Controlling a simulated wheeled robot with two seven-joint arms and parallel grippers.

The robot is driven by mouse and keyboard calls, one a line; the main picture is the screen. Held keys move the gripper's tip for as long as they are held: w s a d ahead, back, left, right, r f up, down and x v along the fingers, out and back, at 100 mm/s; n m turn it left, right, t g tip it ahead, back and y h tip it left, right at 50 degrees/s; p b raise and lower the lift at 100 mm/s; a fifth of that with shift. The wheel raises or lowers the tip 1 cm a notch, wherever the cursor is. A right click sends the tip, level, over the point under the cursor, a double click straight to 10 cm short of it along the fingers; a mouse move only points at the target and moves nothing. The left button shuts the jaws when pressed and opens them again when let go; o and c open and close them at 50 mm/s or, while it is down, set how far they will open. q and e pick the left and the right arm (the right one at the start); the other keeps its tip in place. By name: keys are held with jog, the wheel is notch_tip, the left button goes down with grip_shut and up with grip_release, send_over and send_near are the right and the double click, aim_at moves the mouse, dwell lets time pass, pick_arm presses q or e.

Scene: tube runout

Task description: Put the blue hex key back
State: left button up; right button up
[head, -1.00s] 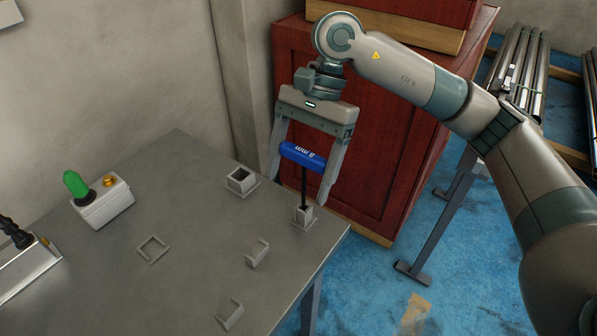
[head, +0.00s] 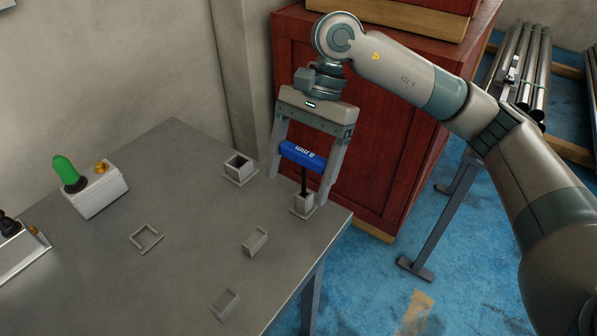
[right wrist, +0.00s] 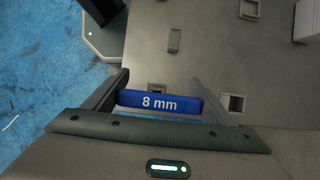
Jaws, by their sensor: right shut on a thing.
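The blue hex key (head: 303,155) has a blue handle marked "8 mm" and a dark shaft pointing down. Its handle also shows in the right wrist view (right wrist: 160,102). My right gripper (head: 298,187) is shut on the handle, with one finger at each end. The shaft's lower end goes into the top of a small square grey holder (head: 303,203) near the table's right corner; its tip is hidden. The key looks upright, with a short length of shaft showing between handle and holder. My left gripper is not in view.
The grey table (head: 190,200) bears another square holder (head: 240,168), with an open top, and several low grey frames (head: 146,237). A pale box (head: 97,193) with a green knob stands at left. A red cabinet (head: 380,130) stands behind my right gripper.

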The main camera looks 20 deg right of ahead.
jog(key=shift+f+b, duration=0.45)
jog(key=shift+f, duration=0.15)
jog(key=o, duration=1.5)
jog(key=shift+r, duration=0.15)
jog(key=shift+p+v, duration=1.35)
jog(key=shift+v, duration=3.55)
